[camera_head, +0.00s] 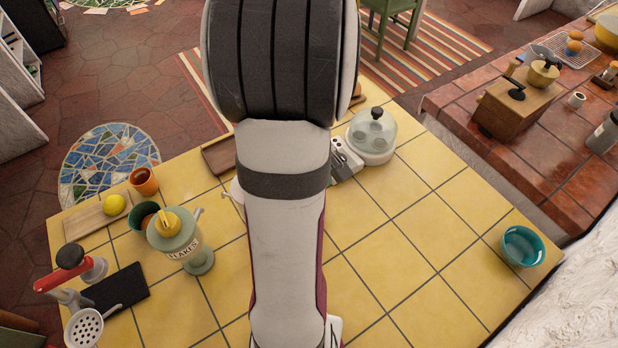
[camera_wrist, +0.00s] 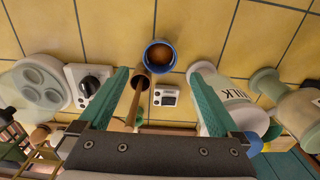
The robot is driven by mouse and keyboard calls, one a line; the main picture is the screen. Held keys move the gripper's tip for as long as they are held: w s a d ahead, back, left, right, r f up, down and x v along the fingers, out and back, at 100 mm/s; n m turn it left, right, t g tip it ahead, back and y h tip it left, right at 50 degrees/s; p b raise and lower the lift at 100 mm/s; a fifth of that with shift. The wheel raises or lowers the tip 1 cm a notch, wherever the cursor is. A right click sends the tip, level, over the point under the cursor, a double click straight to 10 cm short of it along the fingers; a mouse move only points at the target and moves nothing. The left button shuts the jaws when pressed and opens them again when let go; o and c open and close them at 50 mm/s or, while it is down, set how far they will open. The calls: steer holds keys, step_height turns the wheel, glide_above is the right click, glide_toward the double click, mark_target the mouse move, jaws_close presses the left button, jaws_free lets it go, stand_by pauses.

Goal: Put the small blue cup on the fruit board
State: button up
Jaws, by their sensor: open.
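The small blue cup (camera_wrist: 149,62), with brown contents, stands on the yellow tiles in the wrist view. It is hidden behind my arm in the head view. My gripper (camera_wrist: 162,75) is open, its two teal fingers pointing toward the cup. The cup appears between and just past the fingertips, with gaps on both sides; the height between them is unclear. A wooden board (camera_head: 83,225) with a yellow lemon (camera_head: 115,204) on it lies at the left of the counter in the head view and looks like the fruit board. My gripper is hidden in the head view.
A wooden-handled tool (camera_wrist: 137,95) and a small white device (camera_wrist: 166,96) are near the cup. An orange cup (camera_head: 143,181) and a flakes jar (camera_head: 180,240) stand near the board. The right-front tiles are mostly clear.

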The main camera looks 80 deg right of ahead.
steer(key=shift+r, duration=1.5)
